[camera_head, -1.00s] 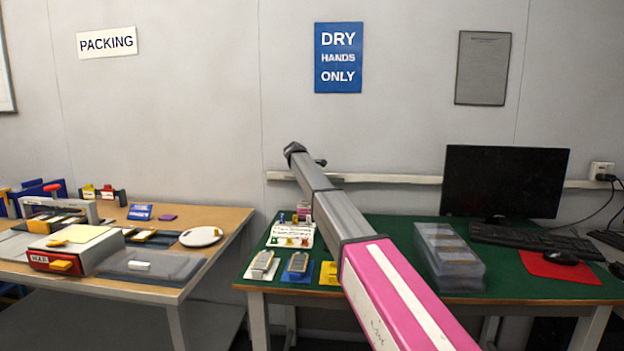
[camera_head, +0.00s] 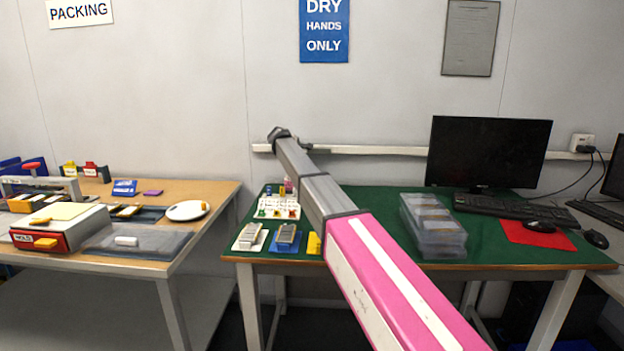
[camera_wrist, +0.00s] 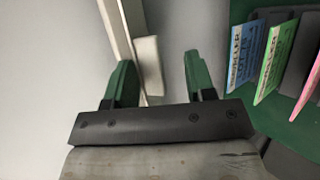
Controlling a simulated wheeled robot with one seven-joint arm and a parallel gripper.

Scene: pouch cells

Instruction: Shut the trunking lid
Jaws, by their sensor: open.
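The white trunking (camera_head: 400,151) runs along the wall behind the green table. In the wrist view it is a pale strip (camera_wrist: 121,28) coming down from the top. A short off-white flap (camera_wrist: 148,62), which looks like the lid, stands out beside the strip, between my fingers in the picture. Whether it touches a finger I cannot tell. My gripper (camera_wrist: 157,72) is open, with two green fingers apart and nothing held. In the head view my gripper (camera_head: 278,134) is at the trunking's left end, and my arm hides part of the trunking.
Below the gripper, the green table (camera_head: 375,205) holds small trays, cards and a clear box stack (camera_head: 433,225). A monitor (camera_head: 487,153) stands before the trunking at right. A wall socket (camera_head: 581,143) is at its right end.

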